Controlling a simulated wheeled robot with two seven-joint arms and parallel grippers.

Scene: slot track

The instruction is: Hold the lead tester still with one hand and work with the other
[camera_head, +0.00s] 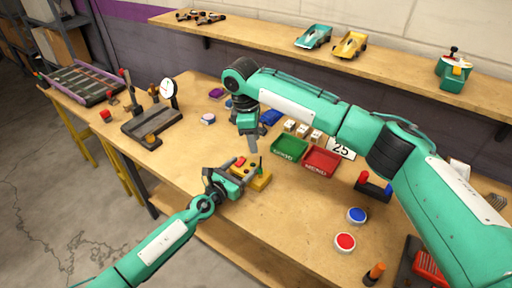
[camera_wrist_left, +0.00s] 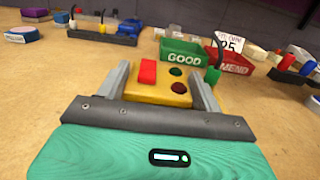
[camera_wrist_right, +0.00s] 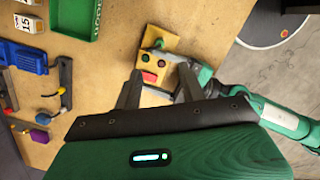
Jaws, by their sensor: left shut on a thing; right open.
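The lead tester (camera_head: 258,183) is a small yellow box on the table. Its red block and green and dark red round spots show in the left wrist view (camera_wrist_left: 150,92), and a dark upright piece with a green tip stands at its right. My left gripper (camera_head: 234,171) is shut on the tester, one finger on each side. My right gripper (camera_head: 246,146) is open and empty, above the table behind the tester. In the right wrist view, the tester (camera_wrist_right: 172,42) lies beyond the open fingers, apart from them.
A green GOOD tray (camera_head: 289,149) and a red MEND tray (camera_head: 322,161) stand behind the tester, near a card marked 25 (camera_head: 341,149). A blue button (camera_head: 357,215) and a red button (camera_head: 345,242) are at right.

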